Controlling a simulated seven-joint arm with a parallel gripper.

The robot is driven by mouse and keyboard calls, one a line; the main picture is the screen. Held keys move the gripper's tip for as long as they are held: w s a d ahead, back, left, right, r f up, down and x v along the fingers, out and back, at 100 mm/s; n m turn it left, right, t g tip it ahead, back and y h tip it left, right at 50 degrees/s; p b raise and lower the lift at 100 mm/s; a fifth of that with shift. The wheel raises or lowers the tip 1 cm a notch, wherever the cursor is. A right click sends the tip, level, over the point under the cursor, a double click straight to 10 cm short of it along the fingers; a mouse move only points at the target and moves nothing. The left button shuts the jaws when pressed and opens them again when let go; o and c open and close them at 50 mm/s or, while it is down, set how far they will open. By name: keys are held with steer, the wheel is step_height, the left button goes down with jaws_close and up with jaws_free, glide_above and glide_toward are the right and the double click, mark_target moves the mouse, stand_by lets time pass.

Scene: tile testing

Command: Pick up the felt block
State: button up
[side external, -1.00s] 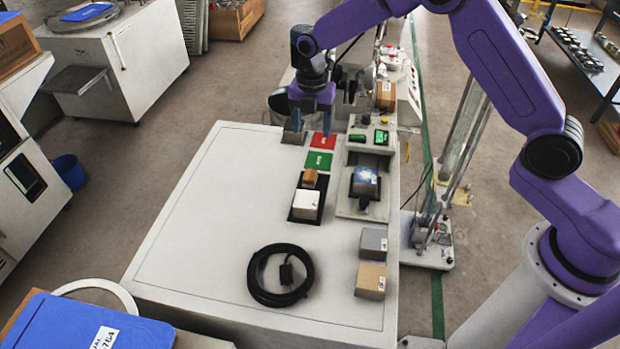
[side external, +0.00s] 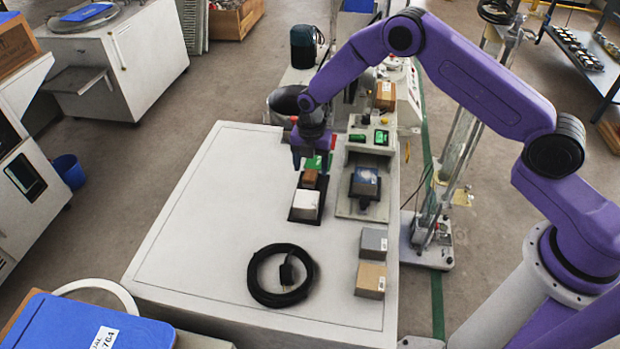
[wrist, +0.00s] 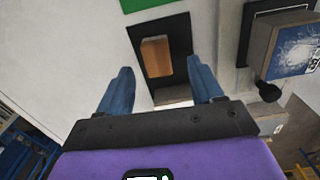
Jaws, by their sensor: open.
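No block is marked as felt, so I cannot tell for sure which one it is. A small brown block (side external: 310,179) sits at the far end of a black tray (side external: 296,214), beside a larger white block (side external: 306,204). My gripper (side external: 311,166) is open and empty above the brown block. In the wrist view the brown block (wrist: 155,57) lies on the black tray (wrist: 181,33), between and beyond the two blue fingers of my gripper (wrist: 160,67). The fingers look apart from it. The white block is mostly hidden there by my gripper.
A blue-topped block (side external: 366,180) sits on a test station (side external: 352,207) to the right. A grey block (side external: 374,241) and a tan block (side external: 370,279) stand near the right edge. A coiled black cable (side external: 262,290) lies in front. The table's left side is clear.

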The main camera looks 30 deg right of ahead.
mark_target(310, 174)
steer(key=shift+w+a+f, duration=0.1)
steer(key=shift+w+f, duration=0.05)
steer(key=shift+f, duration=2)
steer(key=c, duration=1)
steer(key=shift+c, duration=0.3)
steer(key=shift+r, duration=0.1)
steer(key=shift+r, duration=0.55)
steer(key=s+d+r, duration=0.3)
steer(key=s+r, duration=0.8)
steer(key=s, duration=0.2)
steer(key=shift+s+d+r, duration=0.25)
steer(key=shift+s+r, duration=0.05)
steer(key=shift+r, duration=0.05)
